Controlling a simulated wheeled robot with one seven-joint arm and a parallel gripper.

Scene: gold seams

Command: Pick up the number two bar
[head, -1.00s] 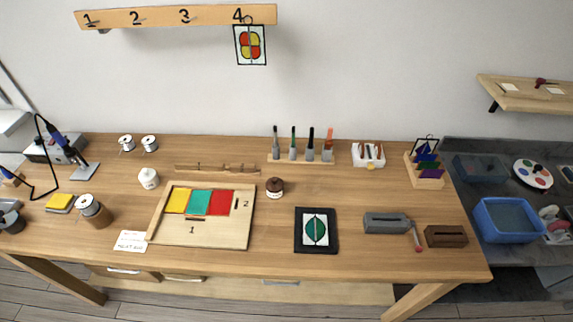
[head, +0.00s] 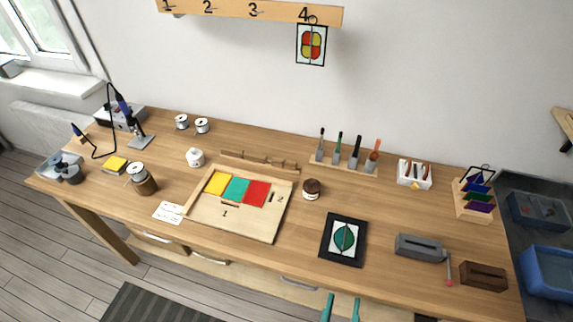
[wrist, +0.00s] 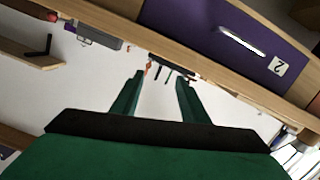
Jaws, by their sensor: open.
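The number two bar (head: 272,197) is a small dark bar lying on the wooden board (head: 253,224), just right of the red square and beside a printed 2. A similar dark bar (head: 231,205) lies below the coloured squares near a printed 1. My gripper (head: 341,308) shows as two teal fingers at the bottom edge of the head view, in front of the table and well away from the bar. In the wrist view my gripper (wrist: 157,84) is open with nothing between its fingers. I cannot make out the bar in the wrist view.
A black-framed green leaf panel (head: 343,240) lies right of the board. A brown jar (head: 311,189) stands by the board's upper right corner, and a white card (head: 168,212) lies to its left. In the wrist view a purple drawer front (wrist: 205,22) carries a 2 label.

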